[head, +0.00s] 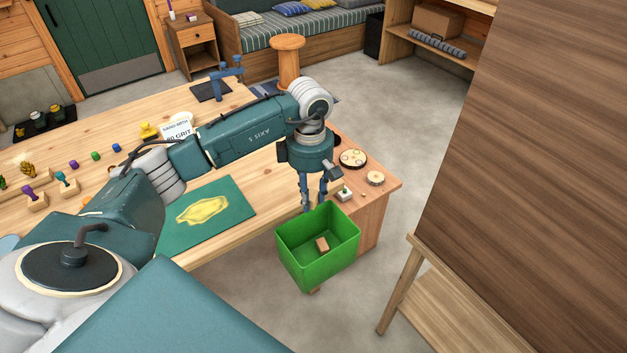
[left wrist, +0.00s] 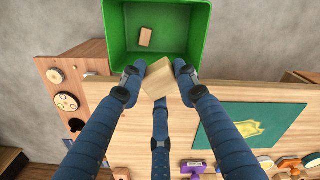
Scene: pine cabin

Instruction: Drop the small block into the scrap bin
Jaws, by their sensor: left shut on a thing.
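The scrap bin is an open green box (head: 290,262) beside the front edge of the workbench; it also shows at the top of the left wrist view (left wrist: 117,35). My left gripper (head: 313,207) points down at the bin's back rim in the head view. In the left wrist view its fingers (left wrist: 158,80) are shut on a small pale wooden block (left wrist: 157,77), which overlaps the bin's near rim in the picture. I cannot make out the held block clearly in the head view. Another small wooden piece (head: 322,244) lies inside the bin. My right gripper is not in view.
The workbench (head: 262,185) carries a green mat (head: 235,195) with a yellow patch and several small coloured items. Round wooden discs (head: 353,158) lie on the side surface right of the gripper. A large brown panel (head: 540,170) stands at the right. Grey floor is free between.

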